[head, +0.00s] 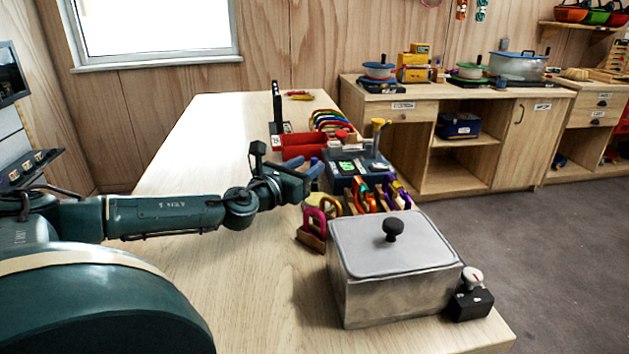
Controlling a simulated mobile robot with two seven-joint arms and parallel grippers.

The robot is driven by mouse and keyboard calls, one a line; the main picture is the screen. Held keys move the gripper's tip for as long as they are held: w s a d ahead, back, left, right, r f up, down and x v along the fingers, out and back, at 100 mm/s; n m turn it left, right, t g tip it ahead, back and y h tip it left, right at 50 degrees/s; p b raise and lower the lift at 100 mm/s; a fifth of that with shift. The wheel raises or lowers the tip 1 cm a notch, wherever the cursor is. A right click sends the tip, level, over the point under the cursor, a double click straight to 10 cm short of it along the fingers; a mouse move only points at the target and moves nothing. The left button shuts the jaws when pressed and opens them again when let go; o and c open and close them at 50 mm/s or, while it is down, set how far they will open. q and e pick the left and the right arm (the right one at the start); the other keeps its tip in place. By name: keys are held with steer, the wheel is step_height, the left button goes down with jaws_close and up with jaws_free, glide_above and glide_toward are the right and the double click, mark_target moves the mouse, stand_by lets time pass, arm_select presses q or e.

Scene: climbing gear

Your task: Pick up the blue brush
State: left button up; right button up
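My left arm reaches in from the left over the wooden table (215,135). My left gripper (311,172) is low over the table's middle, and its fingers are too small and covered to show whether they are open or shut. Blue pieces (293,163) show right beside and behind the gripper. One of them may be the blue brush, but its shape is partly hidden and I cannot tell for sure. I cannot tell whether the gripper touches them. My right gripper is not in view.
A grey lidded metal box (395,290) and a small black device (470,299) stand at the near right corner. Colored carabiners (385,196), a dark blue device (352,168) and red rolls (300,141) crowd the right side. The table's left part is clear.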

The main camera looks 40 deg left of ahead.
mark_target(312, 164)
arm_select(q)
steer(key=shift+w, duration=0.8)
steer(key=shift+w+a, duration=0.2)
steer(key=shift+w, duration=0.1)
steer(key=shift+w+f+p, duration=0.15)
steer(key=shift+w+p, duration=0.15)
steer(key=shift+w, duration=0.4)
steer(key=shift+c, duration=0.5)
jaws_close()
